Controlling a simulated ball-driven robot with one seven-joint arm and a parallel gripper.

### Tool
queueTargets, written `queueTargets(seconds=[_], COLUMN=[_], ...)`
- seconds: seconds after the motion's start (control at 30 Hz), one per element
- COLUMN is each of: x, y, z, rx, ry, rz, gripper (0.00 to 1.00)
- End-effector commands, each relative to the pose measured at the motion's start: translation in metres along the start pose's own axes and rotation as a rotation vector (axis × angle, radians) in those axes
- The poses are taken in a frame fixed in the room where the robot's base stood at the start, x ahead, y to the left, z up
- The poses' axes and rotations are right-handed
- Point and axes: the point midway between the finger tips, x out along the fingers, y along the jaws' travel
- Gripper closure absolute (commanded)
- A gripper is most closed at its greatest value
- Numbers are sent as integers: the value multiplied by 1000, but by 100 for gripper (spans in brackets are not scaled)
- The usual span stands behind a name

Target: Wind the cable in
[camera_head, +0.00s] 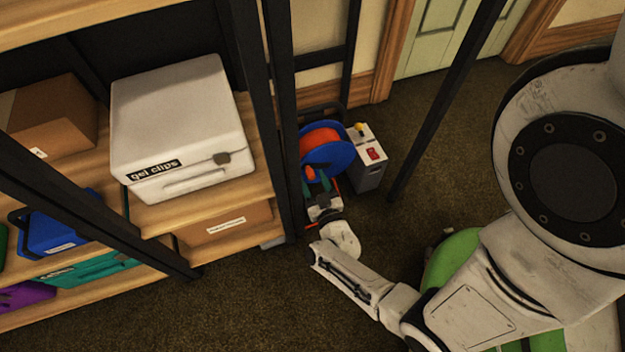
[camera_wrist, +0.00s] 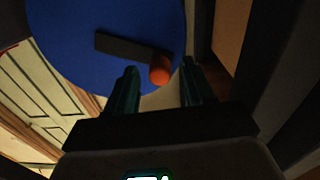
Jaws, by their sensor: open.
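The cable reel (camera_head: 342,157) stands on the floor beside the shelf, with blue side discs and orange cable wound between them. In the wrist view, the blue disc (camera_wrist: 70,35) fills the upper part. A dark crank arm (camera_wrist: 122,46) on it ends in an orange knob (camera_wrist: 160,70). My gripper (camera_head: 317,180) is low in front of the reel. Its two dark green fingers are open, one on each side of the knob in the wrist view (camera_wrist: 160,84). I cannot tell whether they touch it. A short orange-red piece, possibly cable, shows by my wrist (camera_head: 311,226).
A grey box (camera_head: 370,176) with a red switch stands right of the reel. The black-posted shelf (camera_head: 281,110) is close on the left, holding a white case (camera_head: 180,120) and cartons. Another black post (camera_head: 440,110) rises to the right. Brown carpet in front is clear.

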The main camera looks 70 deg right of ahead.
Motion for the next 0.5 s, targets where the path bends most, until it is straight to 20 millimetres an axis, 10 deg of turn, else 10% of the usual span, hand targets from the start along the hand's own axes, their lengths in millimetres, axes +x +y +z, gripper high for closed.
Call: queueTargets(seconds=[0.5], x=[12], y=[0], z=[0], rx=[1], ry=[-1], rz=[0], gripper=[53])
